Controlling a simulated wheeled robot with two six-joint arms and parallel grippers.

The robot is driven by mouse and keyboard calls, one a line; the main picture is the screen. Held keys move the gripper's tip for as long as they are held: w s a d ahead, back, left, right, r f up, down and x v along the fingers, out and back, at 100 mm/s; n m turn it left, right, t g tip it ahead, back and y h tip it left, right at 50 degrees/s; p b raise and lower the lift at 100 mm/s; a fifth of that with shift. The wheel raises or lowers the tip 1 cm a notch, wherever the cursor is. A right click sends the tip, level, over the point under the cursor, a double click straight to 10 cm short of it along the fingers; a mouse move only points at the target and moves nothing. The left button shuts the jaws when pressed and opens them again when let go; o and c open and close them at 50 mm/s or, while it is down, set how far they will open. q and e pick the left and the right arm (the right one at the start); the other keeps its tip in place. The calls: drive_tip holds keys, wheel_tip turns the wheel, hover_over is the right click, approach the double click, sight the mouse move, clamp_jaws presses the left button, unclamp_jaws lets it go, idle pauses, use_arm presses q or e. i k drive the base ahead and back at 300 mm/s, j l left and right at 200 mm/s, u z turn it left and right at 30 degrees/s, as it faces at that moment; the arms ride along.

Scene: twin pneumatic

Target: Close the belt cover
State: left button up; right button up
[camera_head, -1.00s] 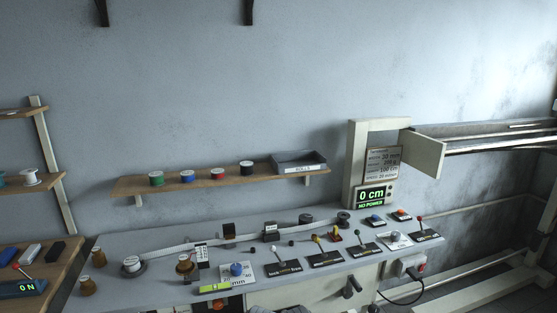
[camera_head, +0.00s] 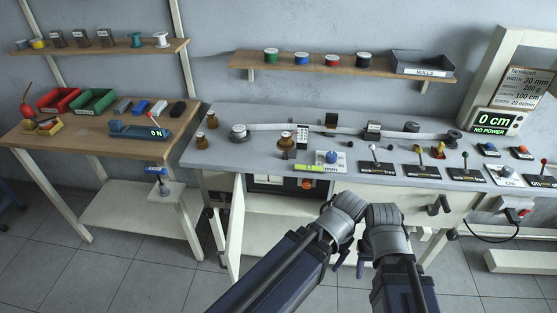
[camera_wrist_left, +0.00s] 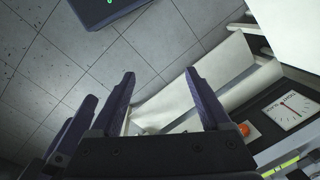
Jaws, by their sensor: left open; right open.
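A white hinged panel (camera_head: 236,230), which looks like the belt cover, stands swung open at the left front of the grey workbench (camera_head: 222,155). Behind it is an opening with a gauge and a red button (camera_head: 306,184). In the left wrist view the gauge (camera_wrist_left: 292,110) and red button (camera_wrist_left: 243,129) show at the right, and a pale panel (camera_wrist_left: 205,80) lies beyond the fingers. My left gripper (camera_wrist_left: 160,75) is open and empty, its fingertips spread. My right gripper (camera_head: 362,262) is open beside it in front of the bench, its fingers partly hidden by its wrist.
Several levers and buttons line the bench top. A wooden table (camera_head: 85,130) with red and green bins stands at the left. The tiled floor (camera_head: 150,270) is clear in front.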

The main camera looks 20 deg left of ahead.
sight(232, 252)
drive_tip(key=k+j, duration=0.1)
drive_tip(key=j, duration=0.4)
drive_tip(key=k+j, duration=0.1)
drive_tip(key=j, duration=0.4)
drive_tip(key=k+j, duration=0.15)
drive_tip(key=j, duration=0.3)
drive_tip(key=k+j, duration=0.1)
drive_tip(key=j, duration=0.4)
drive_tip(key=k+l, duration=0.1)
drive_tip(key=k+z, duration=0.05)
drive_tip(key=k, duration=0.05)
